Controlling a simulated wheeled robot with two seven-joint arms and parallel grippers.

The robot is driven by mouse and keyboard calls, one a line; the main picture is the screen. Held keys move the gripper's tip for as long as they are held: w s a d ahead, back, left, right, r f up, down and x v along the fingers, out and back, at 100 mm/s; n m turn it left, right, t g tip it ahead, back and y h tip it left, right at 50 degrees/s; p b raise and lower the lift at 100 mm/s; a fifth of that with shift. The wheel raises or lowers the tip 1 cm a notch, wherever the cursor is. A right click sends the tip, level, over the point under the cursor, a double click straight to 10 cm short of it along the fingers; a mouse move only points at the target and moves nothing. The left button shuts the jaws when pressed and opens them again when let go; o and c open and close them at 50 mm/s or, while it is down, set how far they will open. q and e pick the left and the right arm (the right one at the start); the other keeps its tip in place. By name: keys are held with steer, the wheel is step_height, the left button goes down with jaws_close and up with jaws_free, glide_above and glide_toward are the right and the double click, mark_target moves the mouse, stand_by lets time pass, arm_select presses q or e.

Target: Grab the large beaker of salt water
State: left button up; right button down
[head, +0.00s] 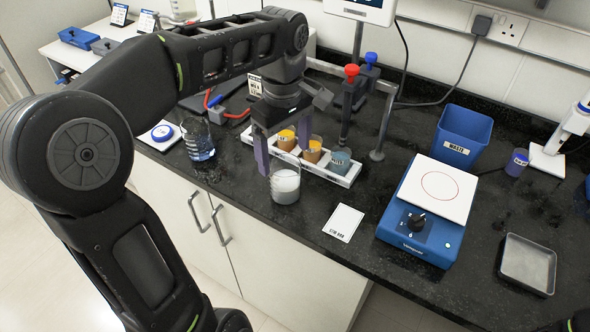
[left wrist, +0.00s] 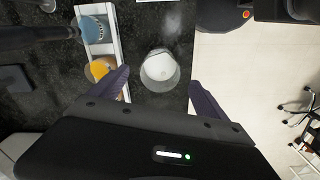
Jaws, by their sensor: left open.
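A clear glass beaker with whitish contents (head: 285,187) stands upright on the black bench near its front edge. It also shows in the left wrist view (left wrist: 160,72), between and beyond the fingers. Another glass beaker with clear bluish liquid (head: 199,145) stands farther left on the bench. I cannot read a label on either that says salt water. My left gripper (head: 282,156) points down over the whitish beaker, its two purple fingers spread wide and empty. In the left wrist view the open fingers (left wrist: 159,80) flank that beaker without visible contact. My right gripper is not in view.
A white rack (head: 345,178) with several small beakers stands close behind the whitish beaker. A white card (head: 343,222) lies to its right, then a blue stirrer hotplate (head: 420,238). A blue waste bin (head: 463,135) and a metal tray (head: 527,264) are farther right. A clamp stand rises behind the rack.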

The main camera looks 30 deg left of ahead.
arm_select(q)
steer(key=shift+s, duration=0.2)
steer(key=shift+f, duration=1.3)
steer(key=shift+w+f+p, duration=0.15)
steer(key=shift+f+p, duration=0.35)
steer(key=shift+f, duration=2.1)
steer(key=c, duration=1.7)
